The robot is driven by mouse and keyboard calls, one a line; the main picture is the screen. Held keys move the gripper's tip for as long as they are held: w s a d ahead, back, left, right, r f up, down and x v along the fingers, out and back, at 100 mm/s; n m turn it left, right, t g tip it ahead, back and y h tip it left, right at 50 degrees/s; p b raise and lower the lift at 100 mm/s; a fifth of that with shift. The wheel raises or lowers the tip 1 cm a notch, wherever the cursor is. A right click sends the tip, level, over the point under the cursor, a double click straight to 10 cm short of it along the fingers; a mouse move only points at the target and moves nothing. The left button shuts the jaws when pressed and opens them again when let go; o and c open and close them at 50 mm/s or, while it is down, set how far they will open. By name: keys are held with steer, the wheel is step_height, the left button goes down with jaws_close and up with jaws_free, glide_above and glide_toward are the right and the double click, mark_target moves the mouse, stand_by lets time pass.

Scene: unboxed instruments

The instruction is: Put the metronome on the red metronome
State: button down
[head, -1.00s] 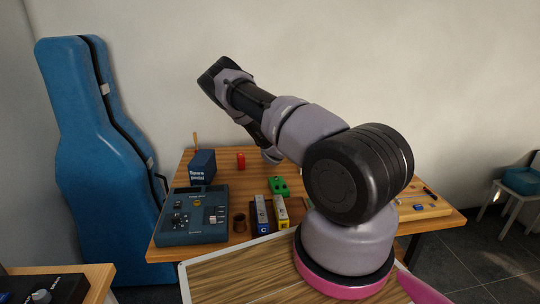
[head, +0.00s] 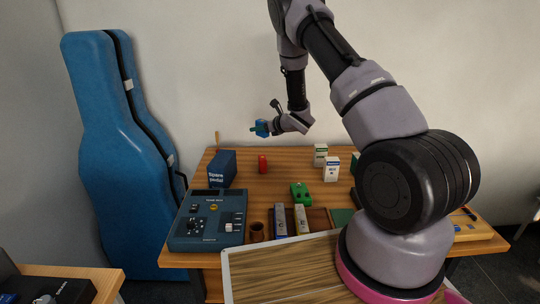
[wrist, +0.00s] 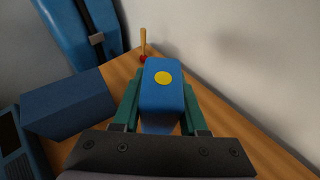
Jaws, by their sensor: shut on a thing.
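My gripper (head: 266,128) is shut on a blue block, seemingly the metronome (head: 259,129), and holds it in the air above the back of the table. In the wrist view the metronome (wrist: 163,98) is a rounded blue block with a yellow disc on its facing end, between the teal fingers of my gripper (wrist: 163,90). A small upright red object, seemingly the red metronome (head: 262,165), stands on the table below the held block in the head view. I cannot make it out in the wrist view, where the held block covers part of the table.
A blue spare pedal box (head: 222,169) stands left of the red object, with a wooden-handled stick (head: 217,139) behind it. White boxes (head: 331,169) stand to the right. A green pedal (head: 299,193) and a drum machine (head: 207,221) are nearer. The wall is close behind.

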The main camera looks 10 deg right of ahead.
step_height(320, 180, down, 10)
steer(key=shift+a+r, duration=0.1)
steer(key=shift+r, duration=0.1)
stand_by(0.3)
steer(key=shift+f, duration=0.15)
steer(key=shift+c, duration=2.2)
jaws_free()
